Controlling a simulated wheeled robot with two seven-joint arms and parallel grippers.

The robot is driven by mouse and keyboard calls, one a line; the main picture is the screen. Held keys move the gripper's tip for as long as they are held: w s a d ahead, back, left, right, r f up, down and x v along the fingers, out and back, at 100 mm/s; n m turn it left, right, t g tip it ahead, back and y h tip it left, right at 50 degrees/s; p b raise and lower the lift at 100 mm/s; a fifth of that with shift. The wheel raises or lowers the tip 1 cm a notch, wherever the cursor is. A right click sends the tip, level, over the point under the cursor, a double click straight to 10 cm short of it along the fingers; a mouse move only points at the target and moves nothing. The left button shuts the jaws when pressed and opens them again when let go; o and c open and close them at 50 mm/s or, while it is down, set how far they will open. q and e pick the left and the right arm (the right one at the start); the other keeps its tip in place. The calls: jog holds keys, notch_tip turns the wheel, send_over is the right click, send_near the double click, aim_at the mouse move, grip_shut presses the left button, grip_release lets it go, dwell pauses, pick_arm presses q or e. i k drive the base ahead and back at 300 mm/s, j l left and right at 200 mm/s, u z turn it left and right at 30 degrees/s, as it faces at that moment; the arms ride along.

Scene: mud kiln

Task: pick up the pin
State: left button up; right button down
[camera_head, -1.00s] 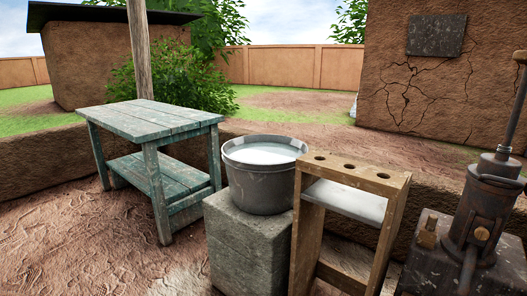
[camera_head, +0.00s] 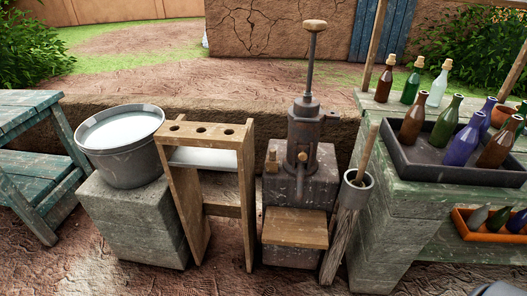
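I cannot tell for sure which thing is the pin. A small wooden peg (camera_head: 272,160) stands on the dark block beside the metal hand press (camera_head: 304,130). The press has a tall rod with a wooden knob on top.
A metal tub of water (camera_head: 120,160) sits on a stone block at left. A wooden rack (camera_head: 205,145) with three holes stands beside it. A green table (camera_head: 400,205) at right bears a dark tray (camera_head: 395,155) of bottles. An orange tray (camera_head: 470,232) sits lower.

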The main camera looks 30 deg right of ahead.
aim_at(272, 152)
jog(key=l+z, duration=0.1)
jog(key=z, duration=0.35)
jog(key=i+z, duration=0.1)
jog(key=z, duration=0.35)
jog(key=i+z, duration=0.1)
jog(key=z, duration=0.35)
jog(key=i+j+z, duration=0.25)
jog(key=k+l, duration=0.05)
jog(key=k, duration=0.05)
